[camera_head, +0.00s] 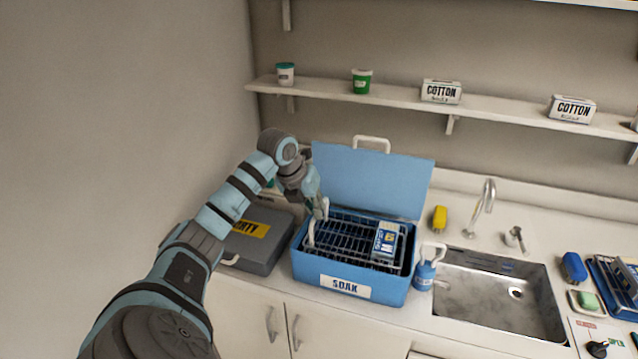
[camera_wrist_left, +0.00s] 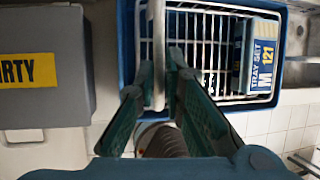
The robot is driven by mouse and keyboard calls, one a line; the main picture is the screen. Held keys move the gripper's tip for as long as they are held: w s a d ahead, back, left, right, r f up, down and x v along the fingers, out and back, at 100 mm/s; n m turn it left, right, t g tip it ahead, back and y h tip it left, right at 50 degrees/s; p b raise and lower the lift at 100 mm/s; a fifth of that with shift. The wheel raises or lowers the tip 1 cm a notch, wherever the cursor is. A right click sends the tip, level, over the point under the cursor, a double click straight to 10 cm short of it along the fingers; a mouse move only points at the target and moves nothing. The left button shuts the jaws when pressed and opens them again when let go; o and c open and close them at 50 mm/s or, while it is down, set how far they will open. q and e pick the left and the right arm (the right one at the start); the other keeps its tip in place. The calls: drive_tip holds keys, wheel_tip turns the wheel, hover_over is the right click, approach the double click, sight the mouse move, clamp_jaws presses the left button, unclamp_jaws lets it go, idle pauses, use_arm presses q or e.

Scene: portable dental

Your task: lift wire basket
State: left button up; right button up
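The wire basket (camera_head: 345,238) sits inside the open blue SOAK tub (camera_head: 305,270) on the counter. A white box marked TRAY SET M 121 (camera_wrist_left: 262,55) lies in the basket's right part; it also shows in the head view (camera_head: 385,240). The basket's pale left handle (camera_wrist_left: 157,40) stands up at its left side. My left gripper (camera_head: 320,210) is above this left side. In the left wrist view its two fingers (camera_wrist_left: 160,75) lie on either side of the handle; whether they press on it cannot be told. My right gripper is out of view.
A grey case with a yellow label (camera_head: 265,245) lies left of the tub. The tub's raised blue lid (camera_head: 370,180) stands behind. A blue pump bottle (camera_head: 424,276) and a sink (camera_head: 495,290) are on the right. A shelf (camera_head: 400,98) runs above.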

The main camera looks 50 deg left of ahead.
use_arm(q)
drive_tip(key=o, duration=0.4)
drive_tip(key=shift+s, duration=0.1)
drive_tip(key=shift+c, duration=0.2)
drive_tip(key=v, duration=1.2)
drive_tip(key=shift+f, duration=0.1)
